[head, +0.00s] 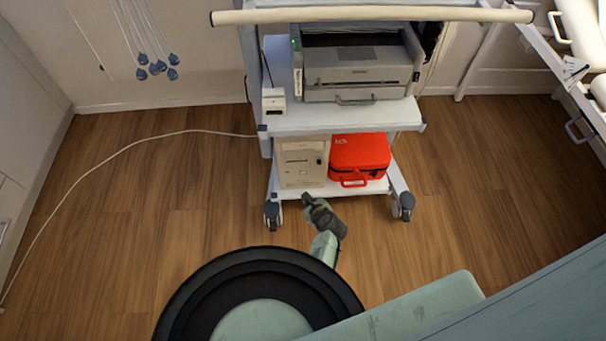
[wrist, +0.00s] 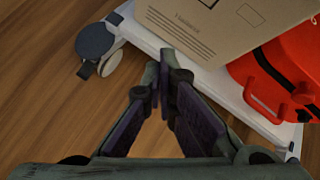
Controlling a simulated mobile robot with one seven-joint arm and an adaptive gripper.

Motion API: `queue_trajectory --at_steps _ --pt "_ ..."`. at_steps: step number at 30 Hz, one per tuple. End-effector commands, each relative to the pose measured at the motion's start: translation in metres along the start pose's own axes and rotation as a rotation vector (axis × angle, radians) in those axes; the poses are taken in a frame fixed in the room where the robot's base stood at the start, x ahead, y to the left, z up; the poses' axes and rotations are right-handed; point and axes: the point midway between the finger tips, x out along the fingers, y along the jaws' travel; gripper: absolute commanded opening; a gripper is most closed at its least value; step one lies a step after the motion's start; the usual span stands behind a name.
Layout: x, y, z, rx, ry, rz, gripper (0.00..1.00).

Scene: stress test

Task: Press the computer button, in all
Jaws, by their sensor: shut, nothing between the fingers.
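The computer is a beige tower (head: 302,163) standing on the bottom shelf of a white cart in the head view. Its front shows a drive slot and small dark details; which one is the button is too small to tell. In the wrist view the lower part of the computer (wrist: 215,30) shows, with vent lines, and its upper part is out of frame. My gripper (head: 307,198) is low in front of the cart, just below the computer in the picture. In the wrist view my gripper (wrist: 160,75) is shut and empty, its tips apart from the computer.
A red case (head: 359,158) stands right beside the computer on the bottom shelf (head: 330,190). A printer (head: 355,72) sits on the shelf above. Cart casters (head: 272,214) stand on the floor. A white cable (head: 130,150) runs along the left. Open wooden floor lies around the cart.

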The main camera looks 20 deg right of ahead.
Motion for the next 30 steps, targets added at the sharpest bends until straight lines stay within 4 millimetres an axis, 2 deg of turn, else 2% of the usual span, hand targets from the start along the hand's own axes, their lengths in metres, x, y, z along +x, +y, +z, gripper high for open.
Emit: queue_trajectory --at_steps 6,15,30 --pt "0.026 -0.016 0.015 -0.003 -0.002 -0.001 0.0" --pt "0.045 -0.033 0.033 -0.001 0.0 -0.001 0.0" --pt "0.049 -0.036 0.036 -0.001 0.0 0.0 0.0"
